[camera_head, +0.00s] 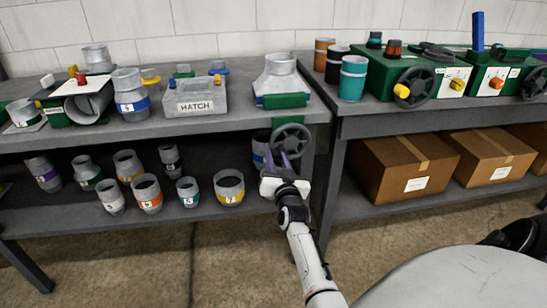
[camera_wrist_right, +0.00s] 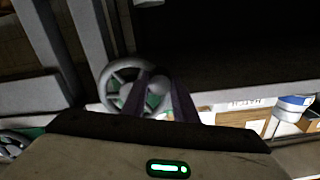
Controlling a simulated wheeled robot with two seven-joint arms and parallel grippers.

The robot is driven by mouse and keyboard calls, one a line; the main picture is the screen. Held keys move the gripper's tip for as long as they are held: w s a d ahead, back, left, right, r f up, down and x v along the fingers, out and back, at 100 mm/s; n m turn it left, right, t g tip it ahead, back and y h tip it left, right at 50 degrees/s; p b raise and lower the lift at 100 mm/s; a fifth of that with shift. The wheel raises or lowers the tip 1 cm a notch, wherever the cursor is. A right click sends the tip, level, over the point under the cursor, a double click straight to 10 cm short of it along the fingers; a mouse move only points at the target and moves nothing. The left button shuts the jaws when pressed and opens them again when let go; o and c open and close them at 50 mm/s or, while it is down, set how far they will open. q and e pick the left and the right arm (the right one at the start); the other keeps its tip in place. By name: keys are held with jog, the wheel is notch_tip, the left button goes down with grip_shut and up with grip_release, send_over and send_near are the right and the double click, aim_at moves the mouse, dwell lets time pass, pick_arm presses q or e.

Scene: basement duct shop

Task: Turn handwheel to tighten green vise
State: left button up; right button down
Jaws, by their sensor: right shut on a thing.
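The green vise (camera_head: 284,100) sits at the right front corner of the left bench, with a grey duct fitting (camera_head: 281,75) at its jaws. Its dark spoked handwheel (camera_head: 291,141) hangs at the bench's front edge. My right gripper (camera_head: 284,161) reaches up from below and is shut at the lower part of the handwheel. In the right wrist view the handwheel (camera_wrist_right: 112,82) shows beside the two dark fingers (camera_wrist_right: 160,98), with a rounded grey knob between them. The exact contact is partly hidden. My left gripper is not in view.
A grey HATCH box (camera_head: 195,107) and several duct pieces stand on the left bench (camera_head: 230,122); several collars stand on its lower shelf. The right bench (camera_head: 440,118) carries coloured cans and green machines with other handwheels. Cardboard boxes (camera_head: 404,165) sit below.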

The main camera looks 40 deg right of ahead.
aim_at(272, 145)
jog(key=shift+a+r+m, duration=0.1)
jog(key=shift+r+m, duration=0.25)
jog(key=shift+m, duration=0.25)
jog(key=shift+w+a+r+m+p, duration=0.15)
jog(key=shift+r+m+p, duration=0.25)
jog(key=shift+m+p, duration=0.4)
jog(key=shift+r+m, duration=0.3)
jog(key=shift+m, duration=0.4)
jog(key=shift+r+m+p, duration=0.2)
jog(key=shift+m+p, duration=0.3)
jog(key=shift+r+m, duration=0.15)
jog(key=shift+m, duration=0.15)
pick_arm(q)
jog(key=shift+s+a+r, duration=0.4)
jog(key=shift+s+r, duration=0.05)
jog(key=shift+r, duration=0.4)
pick_arm(e)
jog(key=shift+r, duration=0.1)
jog(key=c, duration=1.4)
grip_release()
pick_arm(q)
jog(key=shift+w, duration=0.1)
